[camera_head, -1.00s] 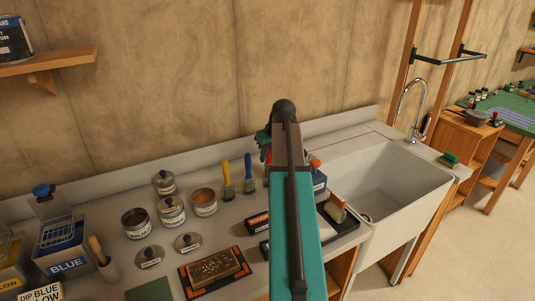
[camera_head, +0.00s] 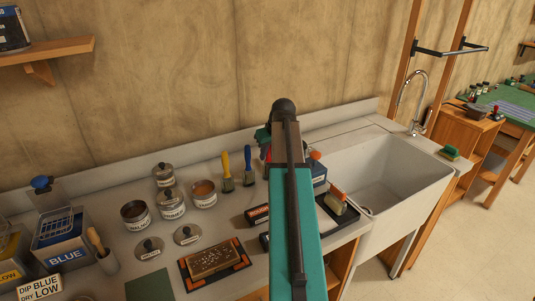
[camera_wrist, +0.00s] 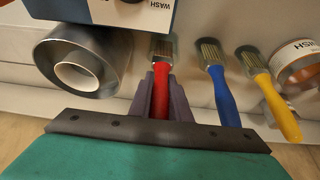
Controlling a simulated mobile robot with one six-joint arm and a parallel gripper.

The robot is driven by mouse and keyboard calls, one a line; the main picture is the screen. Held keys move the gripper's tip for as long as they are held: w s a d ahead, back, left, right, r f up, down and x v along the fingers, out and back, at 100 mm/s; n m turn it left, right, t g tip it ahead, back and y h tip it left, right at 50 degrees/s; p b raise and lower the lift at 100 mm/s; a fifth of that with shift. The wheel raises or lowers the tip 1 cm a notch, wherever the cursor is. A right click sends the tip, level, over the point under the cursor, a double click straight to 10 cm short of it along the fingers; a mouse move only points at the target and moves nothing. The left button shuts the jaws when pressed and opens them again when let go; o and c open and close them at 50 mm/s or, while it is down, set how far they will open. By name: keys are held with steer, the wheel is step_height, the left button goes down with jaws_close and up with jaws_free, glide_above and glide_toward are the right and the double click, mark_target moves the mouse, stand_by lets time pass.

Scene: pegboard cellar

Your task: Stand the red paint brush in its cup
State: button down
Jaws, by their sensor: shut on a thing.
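The red paint brush (camera_wrist: 172,107) is in the wrist view, between the fingers of my gripper (camera_wrist: 160,95). My gripper is shut on its red handle, and its bristles point to the top of that picture. A grey round cup-like vessel (camera_wrist: 42,62) with a pale inner ring is just left of the brush, apart from it. I cannot tell whether it is the brush's cup. In the head view my own arm hides the gripper and most of the red brush.
A blue brush (camera_wrist: 220,92) and a yellow brush (camera_wrist: 279,105) are close on the right in the wrist view. A blue-and-white WASH box (camera_wrist: 105,12) is above the vessel there. Cans (camera_head: 137,224), a wooden block (camera_head: 215,258) and a sink (camera_head: 425,190) line the counter.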

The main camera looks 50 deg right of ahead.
steer(key=c, duration=1.6)
jaws_free()
steer(key=shift+r, duration=0.15)
steer(key=shift+b+v, duration=1.05)
steer(key=shift+v, duration=5.75)
